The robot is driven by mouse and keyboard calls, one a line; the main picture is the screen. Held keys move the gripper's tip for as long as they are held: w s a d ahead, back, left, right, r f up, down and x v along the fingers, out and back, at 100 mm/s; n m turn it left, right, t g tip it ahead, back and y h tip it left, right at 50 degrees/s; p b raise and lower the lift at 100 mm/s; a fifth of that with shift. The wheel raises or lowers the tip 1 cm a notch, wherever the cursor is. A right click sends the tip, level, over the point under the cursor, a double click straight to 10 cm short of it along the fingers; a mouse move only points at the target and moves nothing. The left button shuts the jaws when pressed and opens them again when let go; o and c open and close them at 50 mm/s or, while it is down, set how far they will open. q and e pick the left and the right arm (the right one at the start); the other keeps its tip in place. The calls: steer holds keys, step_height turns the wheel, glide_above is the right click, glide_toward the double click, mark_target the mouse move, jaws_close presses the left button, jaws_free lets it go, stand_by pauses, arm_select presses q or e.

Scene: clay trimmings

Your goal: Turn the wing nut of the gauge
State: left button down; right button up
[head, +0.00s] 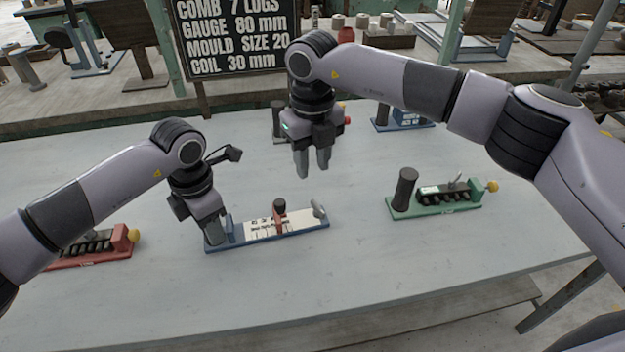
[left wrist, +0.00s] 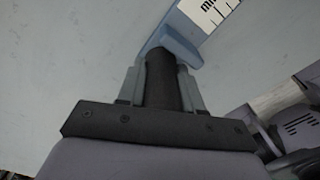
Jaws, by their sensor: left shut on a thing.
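The gauge is a long blue base (head: 290,235) with a white marked scale, lying on the table at the centre; its scale also shows in the left wrist view (left wrist: 212,10). A reddish-brown slider with a dark top (head: 279,212) stands across the scale. A grey tilted piece (head: 318,209) at the right end looks like the wing nut, but it is small. My left gripper (head: 214,236) is shut on a dark round post (left wrist: 161,80) at the gauge's left end. My right gripper (head: 313,172) is open and empty, above the table behind the gauge.
A green-based comb tool (head: 440,208) with a dark post and yellow knob stands to the right. A red-based one (head: 100,250) is at the left, partly behind my left arm. A blue stand (head: 402,122) is at the back. A sign (head: 232,38) stands behind the table. The front is clear.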

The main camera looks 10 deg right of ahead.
steer(key=shift+r, duration=1.7)
arm_select(q)
steer(key=c, duration=0.7)
jaws_free()
steer(key=shift+o, duration=0.2)
steer(key=shift+r, duration=0.15)
